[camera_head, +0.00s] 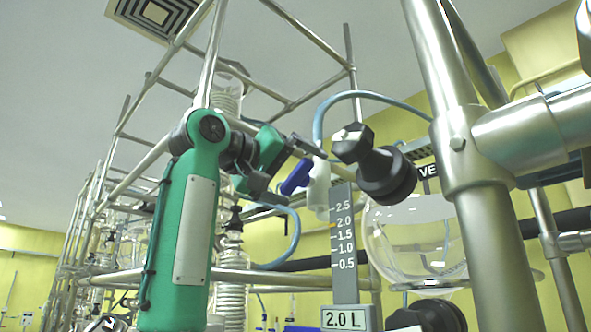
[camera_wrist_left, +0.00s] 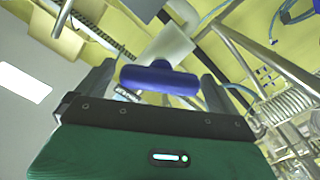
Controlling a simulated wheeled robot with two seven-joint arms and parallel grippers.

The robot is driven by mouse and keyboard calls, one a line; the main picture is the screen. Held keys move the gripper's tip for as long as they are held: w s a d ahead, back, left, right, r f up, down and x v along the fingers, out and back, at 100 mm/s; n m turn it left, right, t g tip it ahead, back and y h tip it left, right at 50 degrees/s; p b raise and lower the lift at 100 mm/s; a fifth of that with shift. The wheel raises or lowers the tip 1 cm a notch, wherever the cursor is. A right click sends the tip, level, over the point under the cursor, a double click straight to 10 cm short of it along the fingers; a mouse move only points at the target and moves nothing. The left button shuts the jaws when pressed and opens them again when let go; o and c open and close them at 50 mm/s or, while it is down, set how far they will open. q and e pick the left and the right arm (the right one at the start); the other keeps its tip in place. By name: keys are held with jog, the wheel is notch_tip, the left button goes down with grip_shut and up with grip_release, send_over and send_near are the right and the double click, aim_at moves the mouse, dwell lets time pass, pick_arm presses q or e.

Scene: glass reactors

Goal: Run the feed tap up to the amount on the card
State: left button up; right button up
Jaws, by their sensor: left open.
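The feed tap has a blue handle (camera_head: 296,177) and a whitish body (camera_head: 319,190), with a blue hose joined to it. My left gripper (camera_head: 297,174) is open at the handle. In the left wrist view the blue handle (camera_wrist_left: 160,79) lies between the two open fingers (camera_wrist_left: 156,78), with gaps on both sides. The card (camera_head: 345,318) reads 2.0 L. Above it stands a grey scale (camera_head: 343,245) marked 0.5 to 2.5, with a small orange mark near 2.0. I cannot make out a liquid level. My right gripper is not in view.
A round glass vessel (camera_head: 395,245) stands right of the scale, behind a thick metal post (camera_head: 480,200). Black knobs (camera_head: 386,176) sit near the tap on the right. Metal frame bars and a glass coil (camera_head: 230,270) surround my left arm.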

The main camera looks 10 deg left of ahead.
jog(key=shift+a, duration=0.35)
pick_arm(q)
jog(key=c, duration=1)
jog(key=shift+m, duration=0.3)
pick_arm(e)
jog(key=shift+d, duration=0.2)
pick_arm(q)
jog(key=shift+m, duration=0.9)
jog(key=m+p, duration=0.1)
jog(key=m, duration=0.2)
jog(key=shift+d+r+m, duration=0.1)
jog(key=shift+m, duration=0.2)
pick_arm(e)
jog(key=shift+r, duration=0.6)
pick_arm(q)
jog(key=shift+m, duration=0.3)
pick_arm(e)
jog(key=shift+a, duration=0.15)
